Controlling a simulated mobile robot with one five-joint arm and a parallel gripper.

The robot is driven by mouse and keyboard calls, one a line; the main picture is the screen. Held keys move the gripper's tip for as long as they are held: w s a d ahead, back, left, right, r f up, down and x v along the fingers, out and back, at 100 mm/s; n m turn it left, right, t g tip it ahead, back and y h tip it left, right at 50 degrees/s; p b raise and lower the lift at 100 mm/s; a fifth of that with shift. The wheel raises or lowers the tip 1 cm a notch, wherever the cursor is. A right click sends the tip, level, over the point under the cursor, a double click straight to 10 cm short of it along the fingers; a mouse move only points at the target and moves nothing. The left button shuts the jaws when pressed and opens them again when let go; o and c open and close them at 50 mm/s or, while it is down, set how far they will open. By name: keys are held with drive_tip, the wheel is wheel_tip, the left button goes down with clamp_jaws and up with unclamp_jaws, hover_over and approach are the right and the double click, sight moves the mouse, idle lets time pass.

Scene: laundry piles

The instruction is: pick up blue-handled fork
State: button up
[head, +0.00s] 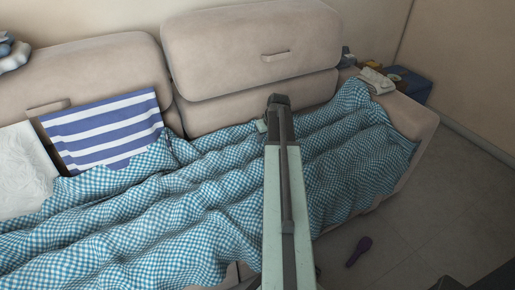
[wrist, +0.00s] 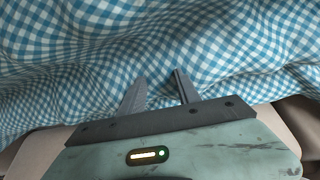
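I cannot make out a blue-handled fork in either view. My gripper (wrist: 158,88) shows in the wrist view with its two grey fingers apart and nothing between them. It is over the blue-and-white checked blanket (wrist: 150,45); I cannot tell whether the fingertips touch the cloth. In the head view my arm reaches over the blanket (head: 210,180) toward the sofa back, and the gripper is mostly hidden behind the arm.
The blanket lies in folds along the beige sofa (head: 245,50). A striped cushion (head: 105,130) and a white cushion (head: 22,170) lean at left. Small items and a blue box (head: 415,85) are by the right armrest. A dark purple object (head: 359,251) lies on the floor.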

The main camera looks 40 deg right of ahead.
sight(263, 147)
drive_tip(key=b+x, duration=0.2)
drive_tip(key=x, duration=0.1)
drive_tip(key=s+b+x, duration=0.1)
drive_tip(key=b+x, duration=0.2)
drive_tip(key=shift+s+d+f, duration=0.1)
drive_tip(key=shift+f, duration=0.15)
drive_tip(key=shift+f+b, duration=0.3)
drive_tip(key=shift+b, duration=0.05)
drive_tip(key=shift+r, duration=0.2)
clamp_jaws()
